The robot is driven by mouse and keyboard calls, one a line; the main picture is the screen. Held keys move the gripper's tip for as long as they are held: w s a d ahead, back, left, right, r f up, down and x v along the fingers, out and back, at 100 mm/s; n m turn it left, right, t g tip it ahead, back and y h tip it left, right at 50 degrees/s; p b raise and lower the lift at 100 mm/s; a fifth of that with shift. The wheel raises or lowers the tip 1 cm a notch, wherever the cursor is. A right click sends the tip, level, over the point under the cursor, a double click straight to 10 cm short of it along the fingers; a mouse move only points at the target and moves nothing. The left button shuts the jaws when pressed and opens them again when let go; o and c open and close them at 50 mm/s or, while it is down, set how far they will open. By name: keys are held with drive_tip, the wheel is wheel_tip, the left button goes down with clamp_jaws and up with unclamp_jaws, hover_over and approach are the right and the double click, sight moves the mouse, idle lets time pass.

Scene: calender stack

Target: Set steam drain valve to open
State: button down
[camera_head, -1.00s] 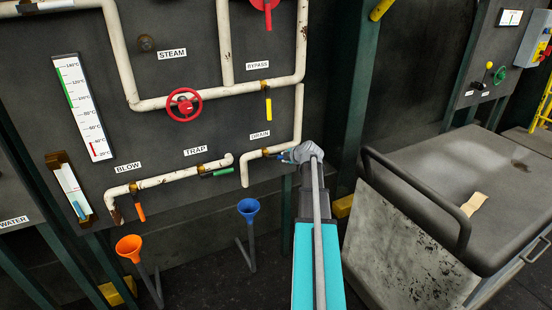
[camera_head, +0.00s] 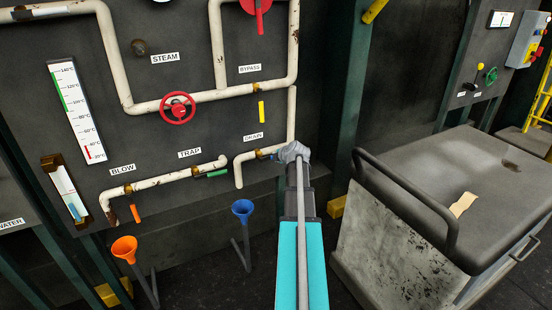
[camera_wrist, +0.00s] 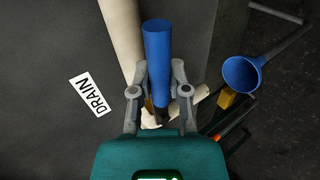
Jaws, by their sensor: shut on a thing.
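The handle's dark lower end meets the valve near the cream drain pipe (camera_wrist: 122,30). The valve body is mostly hidden there. The DRAIN label (camera_wrist: 89,95) is to the left.
A blue funnel (camera_head: 242,208) stands below the drain pipe, and an orange funnel (camera_head: 124,247) is farther left. The green trap handle (camera_head: 211,173) and yellow bypass handle (camera_head: 261,110) are nearby. A grey cart (camera_head: 455,170) stands close on the right of my arm.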

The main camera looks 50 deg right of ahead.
drive_tip(key=c, duration=0.6)
unclamp_jaws()
drive_tip(key=shift+d+r, duration=0.1)
drive_tip(key=shift+d, duration=0.05)
drive_tip(key=shift+s, duration=0.1)
